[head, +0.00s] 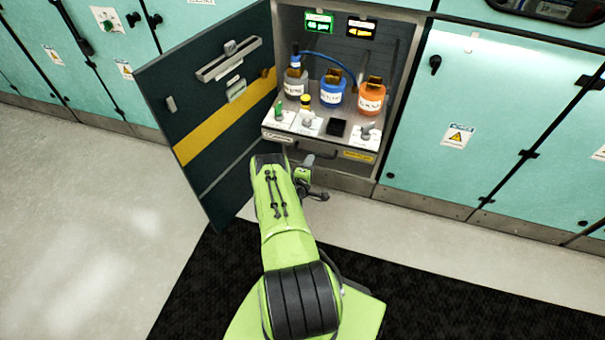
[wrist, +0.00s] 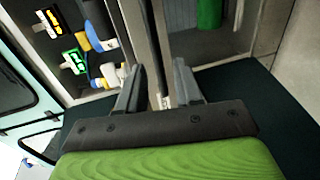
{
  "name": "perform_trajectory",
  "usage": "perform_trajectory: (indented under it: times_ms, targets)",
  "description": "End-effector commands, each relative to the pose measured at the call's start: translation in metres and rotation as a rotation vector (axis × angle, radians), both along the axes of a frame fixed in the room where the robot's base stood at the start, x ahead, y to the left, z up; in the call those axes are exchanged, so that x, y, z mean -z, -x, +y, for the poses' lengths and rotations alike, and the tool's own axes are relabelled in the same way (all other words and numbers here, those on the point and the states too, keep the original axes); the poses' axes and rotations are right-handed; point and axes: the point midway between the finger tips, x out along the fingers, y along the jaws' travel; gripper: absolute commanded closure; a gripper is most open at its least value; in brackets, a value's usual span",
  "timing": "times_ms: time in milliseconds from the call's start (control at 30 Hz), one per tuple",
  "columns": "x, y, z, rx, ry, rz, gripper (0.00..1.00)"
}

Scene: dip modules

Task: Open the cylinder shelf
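The shelf (head: 322,128) is a pale pull-out tray inside the open cabinet, carrying a grey, a blue and an orange container. A dark handle (head: 318,151) runs along its front. In the wrist view, my gripper (wrist: 158,78) is open, with its two dark fingers apart. A pale upright edge (wrist: 148,45), which looks like the shelf front, shows beyond and between the fingers. I cannot tell whether the fingers touch it. A green cylinder (wrist: 209,13) shows to the right in the wrist view. In the head view my arm hides most of the gripper.
The cabinet door (head: 215,100) stands swung open to the left, close beside my arm. Closed teal cabinets (head: 480,110) line the right side. Lit green (head: 319,22) and orange (head: 361,27) displays sit above the shelf. The pale floor (head: 90,210) at left is clear.

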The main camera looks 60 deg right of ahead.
Motion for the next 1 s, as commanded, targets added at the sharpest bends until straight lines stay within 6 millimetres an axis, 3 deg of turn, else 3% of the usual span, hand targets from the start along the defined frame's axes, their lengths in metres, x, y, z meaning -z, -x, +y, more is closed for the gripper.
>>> perform_trajectory:
  times_ms: [33,133,533,1000]
  targets:
    - [-0.011,-0.001,0.007,-0.006,0.001,0.005,0.65]
    - [-0.016,0.001,0.018,-0.009,0.006,0.004,0.65]
    - [-0.021,0.011,0.081,-0.01,0.003,0.007,0.65]
    - [-0.023,0.014,0.09,-0.001,0.008,-0.001,0.65]
